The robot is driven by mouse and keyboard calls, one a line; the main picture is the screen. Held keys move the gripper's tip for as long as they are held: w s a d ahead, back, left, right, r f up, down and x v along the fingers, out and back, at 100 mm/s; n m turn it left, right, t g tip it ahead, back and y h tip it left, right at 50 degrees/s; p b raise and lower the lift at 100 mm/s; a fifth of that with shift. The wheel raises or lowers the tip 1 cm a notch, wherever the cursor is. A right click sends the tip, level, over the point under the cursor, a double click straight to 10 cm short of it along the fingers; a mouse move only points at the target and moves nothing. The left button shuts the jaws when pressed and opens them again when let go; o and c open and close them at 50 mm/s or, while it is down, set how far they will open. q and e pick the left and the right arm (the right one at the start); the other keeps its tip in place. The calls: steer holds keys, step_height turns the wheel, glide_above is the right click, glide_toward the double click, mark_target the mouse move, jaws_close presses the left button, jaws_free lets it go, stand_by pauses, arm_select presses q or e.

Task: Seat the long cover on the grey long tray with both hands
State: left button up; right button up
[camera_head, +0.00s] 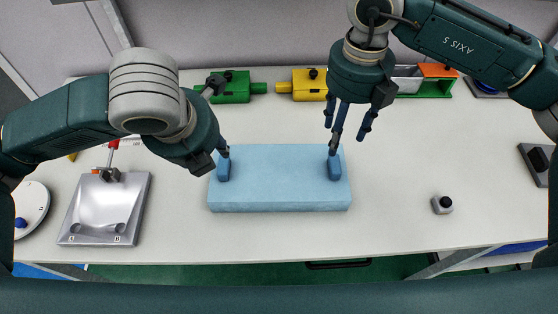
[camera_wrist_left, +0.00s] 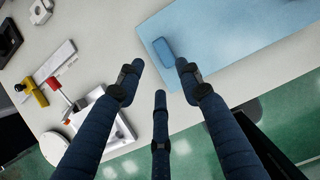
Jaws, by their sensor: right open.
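The long cover (camera_head: 280,180) is a light blue block lying flat on the table's middle, with two raised blue handles. Its left handle (camera_head: 223,170) and right handle (camera_head: 334,168) stand near its ends. My left gripper (camera_head: 220,150) is open at the left handle, its fingers mostly hidden behind the wrist. In the left wrist view, its spread fingers (camera_wrist_left: 160,72) are apart from the handle (camera_wrist_left: 162,48). My right gripper (camera_head: 346,125) is open, fingers spread downward, above and just behind the right handle. I cannot make out the grey long tray; the cover may hide it.
A silver plate fixture (camera_head: 105,210) stands to the left. Green (camera_head: 235,88) and yellow (camera_head: 308,85) blocks stand behind the cover. The table (camera_head: 390,215) is bare between cover and box.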

mark_target(220, 163)
arm_select(q)
steer(key=shift+s, duration=0.1)
arm_select(e)
steer(key=shift+s, duration=0.1)
arm_select(q)
steer(key=x, duration=1.1)
steer(key=shift+r, duration=0.1)
arm_select(e)
step_height(220, 163, down, 11)
steer(key=shift+r, duration=0.1)
arm_select(q)
steer(key=c, duration=0.7)
arm_select(e)
steer(key=c, duration=0.7)
arm_select(q)
jaws_close()
arm_select(e)
jaws_close()
arm_select(q)
steer(key=shift+r, duration=0.1)
